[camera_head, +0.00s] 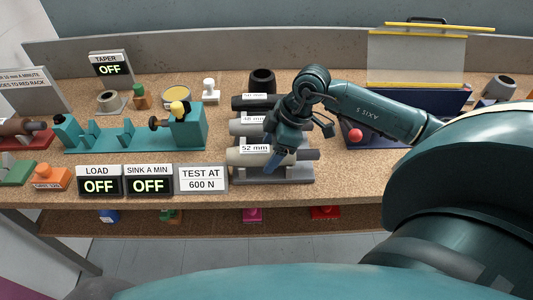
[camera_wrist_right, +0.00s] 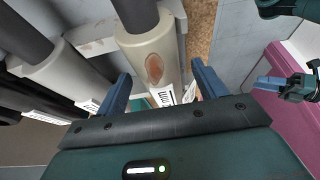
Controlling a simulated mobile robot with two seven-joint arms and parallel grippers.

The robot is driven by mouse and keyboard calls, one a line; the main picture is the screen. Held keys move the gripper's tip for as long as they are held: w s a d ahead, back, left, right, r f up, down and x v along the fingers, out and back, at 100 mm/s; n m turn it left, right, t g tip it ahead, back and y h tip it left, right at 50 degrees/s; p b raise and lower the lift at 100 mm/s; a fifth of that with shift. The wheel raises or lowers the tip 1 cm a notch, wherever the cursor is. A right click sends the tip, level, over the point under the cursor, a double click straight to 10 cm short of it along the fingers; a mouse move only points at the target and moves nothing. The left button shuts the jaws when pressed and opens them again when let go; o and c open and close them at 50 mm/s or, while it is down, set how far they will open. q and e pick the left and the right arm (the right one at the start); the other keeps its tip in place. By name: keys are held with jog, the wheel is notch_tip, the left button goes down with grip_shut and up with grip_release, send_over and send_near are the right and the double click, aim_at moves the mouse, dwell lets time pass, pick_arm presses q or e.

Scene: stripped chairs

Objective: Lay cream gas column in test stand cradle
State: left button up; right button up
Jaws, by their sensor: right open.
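The cream gas column (camera_head: 245,155), labelled 52 mm, lies in the front place of a grey rack (camera_head: 290,174). My right gripper (camera_head: 277,157) is over it, pointing down. In the right wrist view the open fingers (camera_wrist_right: 163,88) stand either side of a cream column (camera_wrist_right: 150,60) with a brown patch; contact cannot be told. The test stand (camera_head: 135,138) is teal, at the left of the bench, with upright cradle supports (camera_head: 110,132). Part of what looks like my left gripper (camera_wrist_right: 290,85) shows at the right wrist view's edge; its opening is unclear.
Two more columns lie behind, labelled 58 mm (camera_head: 248,127) and 50 mm (camera_head: 250,102). LOAD (camera_head: 99,181) and SINK (camera_head: 149,181) displays read OFF, beside a TEST AT 600 N sign (camera_head: 202,179). A blue bin (camera_head: 420,100) stands right of the rack.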

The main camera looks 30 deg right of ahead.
jog(key=shift+w+a+f, duration=0.1)
jog(key=shift+a+f, duration=0.05)
jog(key=shift+f, duration=0.4)
jog(key=c, duration=1.5)
jog(key=shift+r, duration=0.15)
grip_shut()
